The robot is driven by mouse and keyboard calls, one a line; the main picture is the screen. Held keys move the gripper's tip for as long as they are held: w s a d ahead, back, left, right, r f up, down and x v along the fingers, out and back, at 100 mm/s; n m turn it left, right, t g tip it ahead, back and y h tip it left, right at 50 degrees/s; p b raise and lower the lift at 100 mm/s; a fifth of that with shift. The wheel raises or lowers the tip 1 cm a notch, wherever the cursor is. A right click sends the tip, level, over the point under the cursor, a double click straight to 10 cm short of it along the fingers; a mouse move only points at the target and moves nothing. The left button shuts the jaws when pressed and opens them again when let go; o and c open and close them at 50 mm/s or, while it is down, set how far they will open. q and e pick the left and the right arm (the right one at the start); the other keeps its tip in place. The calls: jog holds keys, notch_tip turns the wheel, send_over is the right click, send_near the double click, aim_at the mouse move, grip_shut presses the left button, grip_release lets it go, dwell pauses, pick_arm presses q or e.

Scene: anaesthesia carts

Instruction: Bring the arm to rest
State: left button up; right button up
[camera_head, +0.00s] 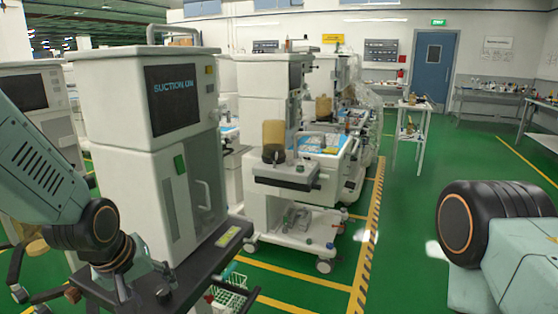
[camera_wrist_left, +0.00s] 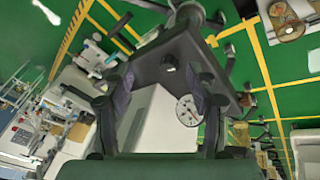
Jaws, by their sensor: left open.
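My left arm (camera_head: 40,160) comes in from the left in the head view, bent down at a black wrist joint. My left gripper (camera_head: 142,284) is low in that view, in front of the dark shelf of the suction cart (camera_head: 130,110); part of it is hard to make out. In the left wrist view the left gripper (camera_wrist_left: 161,92) has its two fingers apart, with nothing held between them. A white body with a round gauge (camera_wrist_left: 188,110) shows beyond the fingers. Of my right arm (camera_head: 500,235), only a black joint and pale link show; its gripper is out of view.
The suction cart's dark shelf (camera_head: 190,268) is close to my left gripper. A second white cart (camera_head: 290,205) stands behind it, with a small white table (camera_head: 411,120) further back. Green floor (camera_head: 410,200) is open between the carts and my right arm.

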pick_arm(q)
jog(key=s+d+f+m+b, duration=0.1)
jog(key=s+f+m, duration=0.1)
jog(key=s+f, duration=0.65)
jog(key=s+f+m+b, duration=0.25)
jog(key=s+f, duration=0.25)
jog(key=f, duration=0.6)
jog(key=s+f+g, duration=0.2)
jog(key=s+f, duration=0.3)
jog(key=s, duration=0.3)
jog(key=s+f+g+y, duration=0.1)
jog(key=s+f, duration=0.3)
jog(key=s, duration=0.5)
jog(key=shift+s+f+m+g+b, duration=0.2)
jog(key=shift+f+m+g+b, duration=0.2)
jog(key=shift+g, duration=0.5)
jog(key=shift+s, duration=0.15)
jog(key=shift+c, duration=0.3)
